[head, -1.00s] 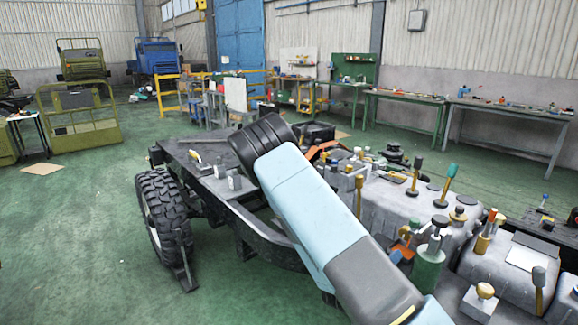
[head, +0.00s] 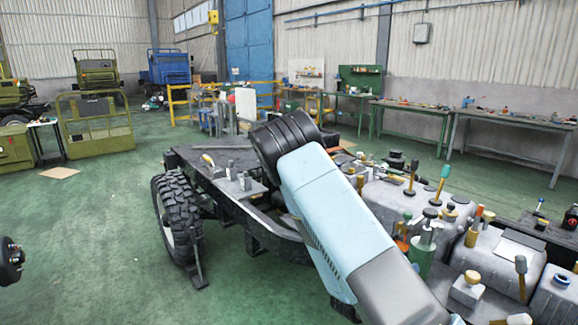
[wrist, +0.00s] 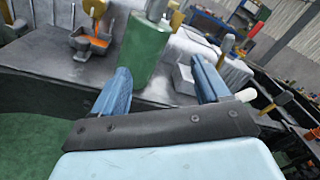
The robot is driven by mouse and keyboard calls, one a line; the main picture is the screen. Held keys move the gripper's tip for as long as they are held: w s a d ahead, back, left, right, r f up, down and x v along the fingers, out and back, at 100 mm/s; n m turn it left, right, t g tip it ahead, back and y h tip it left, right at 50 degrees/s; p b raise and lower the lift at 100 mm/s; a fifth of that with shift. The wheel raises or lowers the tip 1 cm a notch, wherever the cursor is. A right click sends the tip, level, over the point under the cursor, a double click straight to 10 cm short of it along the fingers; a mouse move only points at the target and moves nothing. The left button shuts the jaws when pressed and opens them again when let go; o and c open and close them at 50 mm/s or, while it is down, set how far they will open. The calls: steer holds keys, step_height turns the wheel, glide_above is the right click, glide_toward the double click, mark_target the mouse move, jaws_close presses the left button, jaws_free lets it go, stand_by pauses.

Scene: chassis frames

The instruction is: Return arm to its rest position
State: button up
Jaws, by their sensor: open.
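My gripper (wrist: 162,88) shows in the wrist view with its two blue fingers apart and nothing clearly held between them. A green cylinder (wrist: 147,50) with a grey top stands beyond the fingers, seen partly through the gap. It also shows in the head view (head: 422,252) on the right part of the chassis. My light blue arm crosses the middle of the head view over the chassis frame (head: 290,240). The fingers cannot be made out in the head view.
Grey tanks (head: 398,205) and several upright handled tools crowd the chassis right of my arm. A large black tyre (head: 181,215) is at its left. Workbenches (head: 510,115) line the back wall. Green floor (head: 90,240) is open at left.

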steer(key=s+d+r+m+g+y, duration=0.2)
steer(key=s+r+m+g+y, duration=0.3)
steer(key=s+r+m+g, duration=1.15)
steer(key=s+a+r+m+t+y, duration=0.3)
steer(key=a+r+m+t+y, duration=0.2)
steer(key=a+r+m+t, duration=0.1)
steer(key=s+a+r+m+t+y, duration=0.4)
steer(key=a+r+m+t+y, duration=0.1)
steer(key=r+m, duration=0.4)
steer(key=shift+s+a+r+t, duration=0.35)
steer(key=shift+r+t, duration=0.1)
steer(key=shift+t, duration=0.3)
